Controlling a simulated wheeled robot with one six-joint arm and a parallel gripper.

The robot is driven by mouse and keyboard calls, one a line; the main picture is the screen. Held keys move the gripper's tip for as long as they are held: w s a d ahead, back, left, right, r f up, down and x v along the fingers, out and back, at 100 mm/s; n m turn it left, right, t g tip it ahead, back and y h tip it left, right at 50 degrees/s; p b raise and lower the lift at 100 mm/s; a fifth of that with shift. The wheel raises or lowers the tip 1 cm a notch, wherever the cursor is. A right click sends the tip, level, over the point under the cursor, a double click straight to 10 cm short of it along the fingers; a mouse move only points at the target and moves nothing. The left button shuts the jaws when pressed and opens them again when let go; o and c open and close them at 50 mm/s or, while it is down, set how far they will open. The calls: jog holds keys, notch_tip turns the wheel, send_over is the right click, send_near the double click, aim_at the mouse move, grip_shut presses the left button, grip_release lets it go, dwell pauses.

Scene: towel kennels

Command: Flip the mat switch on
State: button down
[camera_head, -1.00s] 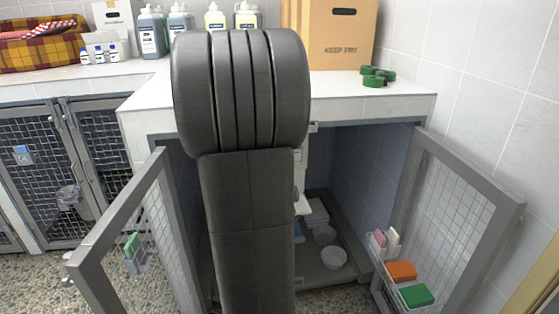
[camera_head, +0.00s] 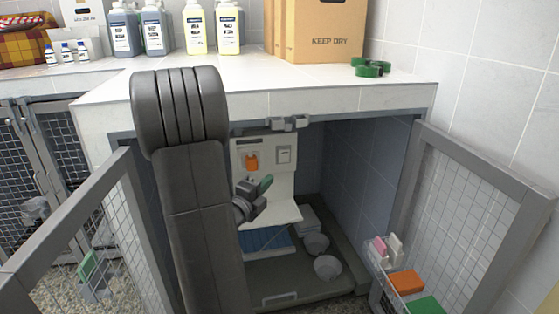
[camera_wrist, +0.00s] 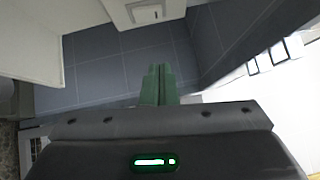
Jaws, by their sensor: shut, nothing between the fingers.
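A white panel (camera_head: 247,192) stands inside the open kennel and carries an orange fitting (camera_head: 252,161) and a pale switch plate (camera_head: 284,155) to its right. Which of them is the mat switch, and its position, I cannot tell. In the wrist view a white plate with a dark slot (camera_wrist: 147,13) shows at the top edge. My gripper (camera_head: 265,184) is inside the kennel opening, in front of the panel and below the two fittings, apart from them as far as I can see. Its green fingers show shut and empty in the wrist view (camera_wrist: 158,84).
Open mesh doors stand left (camera_head: 130,215) and right (camera_head: 465,180) of the opening. The counter edge (camera_head: 340,101) lies above it. A blue slatted piece (camera_head: 265,240) and bowls (camera_head: 327,267) are low inside. The right door holds a rack with an orange block (camera_head: 407,282).

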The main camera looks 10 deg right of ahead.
aim_at(288, 151)
jog(key=shift+w+a+b+x, duration=0.3)
jog(key=shift+a+x, duration=0.05)
jog(key=shift+x, duration=1.8)
jog(key=shift+w+a+b+x, duration=0.3)
jog(key=shift+a+x, duration=0.05)
jog(key=shift+x, duration=1.8)
jog(key=shift+w+a+b+x, duration=0.3)
jog(key=shift+w+a+x, duration=0.05)
jog(key=shift+x, duration=1.8)
jog(key=shift+r, duration=0.15)
jog(key=shift+r, duration=0.1)
